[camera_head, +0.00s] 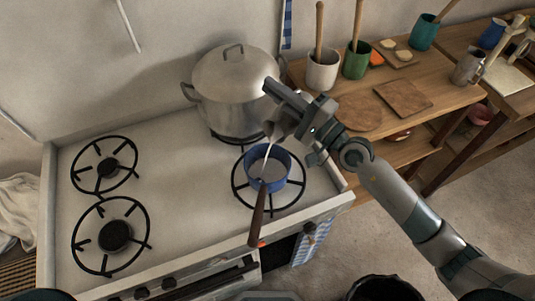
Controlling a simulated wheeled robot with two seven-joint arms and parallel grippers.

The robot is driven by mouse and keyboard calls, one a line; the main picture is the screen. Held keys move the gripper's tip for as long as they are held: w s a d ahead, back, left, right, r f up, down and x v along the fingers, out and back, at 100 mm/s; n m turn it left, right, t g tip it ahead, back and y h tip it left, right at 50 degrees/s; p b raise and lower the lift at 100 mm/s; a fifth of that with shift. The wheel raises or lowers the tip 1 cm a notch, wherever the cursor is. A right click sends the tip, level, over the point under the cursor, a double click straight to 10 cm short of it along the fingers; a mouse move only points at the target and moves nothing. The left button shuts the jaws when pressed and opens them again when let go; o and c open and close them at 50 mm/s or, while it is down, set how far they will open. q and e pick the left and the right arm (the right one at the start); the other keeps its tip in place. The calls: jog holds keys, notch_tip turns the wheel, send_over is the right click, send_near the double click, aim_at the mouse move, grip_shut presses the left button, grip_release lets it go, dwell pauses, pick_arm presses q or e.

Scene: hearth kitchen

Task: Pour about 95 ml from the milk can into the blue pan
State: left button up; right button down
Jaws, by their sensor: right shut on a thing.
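The blue pan (285,181) sits on the front right burner of the stove, its dark handle pointing toward the front edge. My right gripper (292,122) is shut on the grey metal milk can (278,128) above the far side of the pan. The can is tilted, and a thin white stream falls from it into the pan. The gripper hides part of the can. The level inside the pan is hard to read. My left gripper is not in view.
A large lidded pot (235,85) stands just behind the pan. The left burners (115,236) are empty.

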jog(key=shift+s+a+r+n, duration=0.25)
jog(key=shift+s+a+n, duration=0.2)
jog(key=shift+n, duration=0.25)
dwell(0.8)
jog(key=w+d+m, duration=0.1)
jog(key=w+d+f+m+b, duration=0.1)
jog(key=m, duration=0.1)
jog(key=w+d+f+m, duration=0.1)
jog(key=w, duration=0.1)
jog(key=shift+d+t+h, duration=0.3)
jog(key=shift+t, duration=0.1)
jog(key=shift+w+m, duration=0.2)
jog(key=shift+m, duration=0.1)
jog(key=shift+s, duration=0.15)
jog(key=shift+w+d+f+m+h, duration=0.15)
jog(key=shift+w+d+f+m, duration=0.15)
jog(key=shift+m, duration=0.25)
jog(key=shift+w+d+f+m+h, duration=0.2)
jog(key=shift+w+f+m, duration=0.2)
jog(key=shift+m, duration=0.15)
jog(key=shift+w+d+f+m, duration=0.2)
jog(key=shift+f+m, duration=0.15)
jog(key=shift+m, duration=0.05)
dwell(0.5)
